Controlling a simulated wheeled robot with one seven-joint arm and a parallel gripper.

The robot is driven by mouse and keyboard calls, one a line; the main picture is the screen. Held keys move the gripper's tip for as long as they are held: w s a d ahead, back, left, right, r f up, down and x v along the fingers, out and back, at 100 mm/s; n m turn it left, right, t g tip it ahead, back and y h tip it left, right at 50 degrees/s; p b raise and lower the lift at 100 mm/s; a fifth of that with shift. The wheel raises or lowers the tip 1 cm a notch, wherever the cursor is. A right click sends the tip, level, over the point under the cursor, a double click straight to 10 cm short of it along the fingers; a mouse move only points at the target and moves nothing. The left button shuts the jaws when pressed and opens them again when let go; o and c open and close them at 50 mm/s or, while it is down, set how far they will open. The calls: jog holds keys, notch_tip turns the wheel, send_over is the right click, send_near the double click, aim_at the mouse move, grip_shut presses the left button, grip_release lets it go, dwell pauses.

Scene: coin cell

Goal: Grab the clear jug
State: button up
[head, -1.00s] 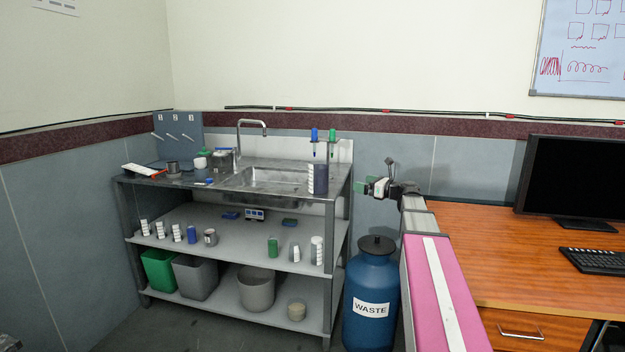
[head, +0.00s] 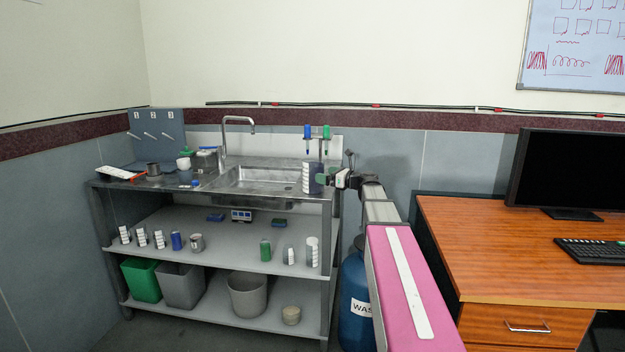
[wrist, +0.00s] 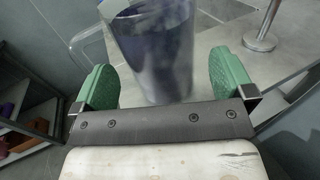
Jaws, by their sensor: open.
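The clear jug (head: 309,178), with white marks up its side, stands upright on the right end of the steel sink counter (head: 215,184). In the wrist view the jug (wrist: 155,55) fills the space ahead of and between the green finger pads, with its clear handle at the left. My gripper (head: 328,180) is beside the jug's right side in the head view. In the wrist view my gripper (wrist: 163,84) is open, with a gap visible on both sides of the jug.
A stand with blue and green pipettes (head: 317,140) is just behind the jug. The sink (head: 262,178) and faucet (head: 238,122) lie to its left. A blue waste drum (head: 354,290) is below my arm, and a wooden desk (head: 470,230) is at the right.

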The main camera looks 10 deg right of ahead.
aim_at(314, 173)
jog(key=shift+x, duration=2.9)
jog(key=shift+s+a, duration=0.15)
jog(key=c, duration=0.7)
